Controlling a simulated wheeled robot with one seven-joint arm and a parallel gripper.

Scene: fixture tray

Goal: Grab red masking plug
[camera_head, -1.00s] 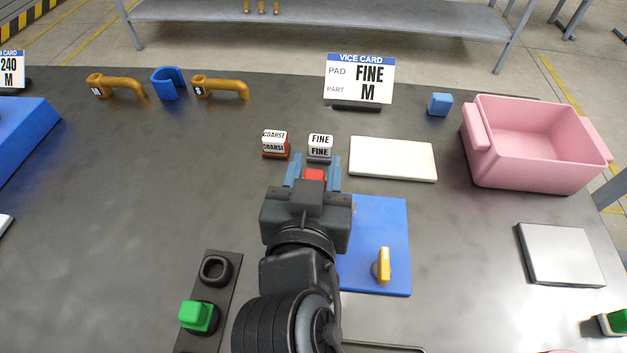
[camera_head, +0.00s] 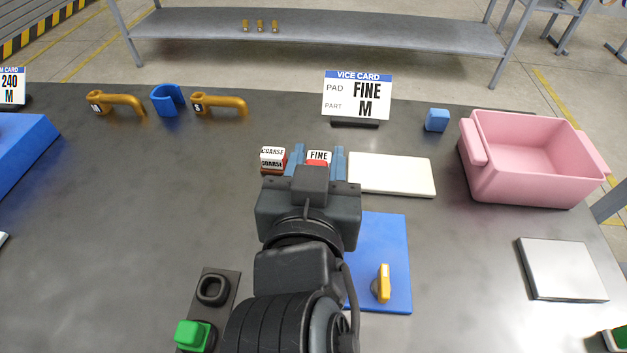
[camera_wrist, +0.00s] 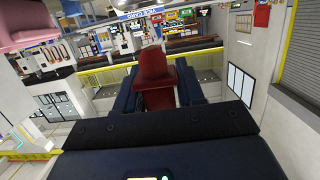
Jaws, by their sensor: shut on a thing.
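My gripper (camera_head: 318,161) is shut on the red masking plug (camera_head: 317,164), which sits between its two blue-grey fingers. In the head view only a small part of the plug shows, the rest being hidden behind the gripper body. In the wrist view the plug (camera_wrist: 154,72) stands up between the dark fingers (camera_wrist: 158,95), with its wider head beyond them. The wrist view shows the room beyond the plug, not the tabletop under it.
A FINE block (camera_head: 318,155) is partly covered by my gripper, with a COARSE block (camera_head: 272,158) to its left. A white pad (camera_head: 392,176) and pink bin (camera_head: 530,165) are to the right. A blue plate (camera_head: 385,245) with a yellow knob (camera_head: 382,283) is nearer.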

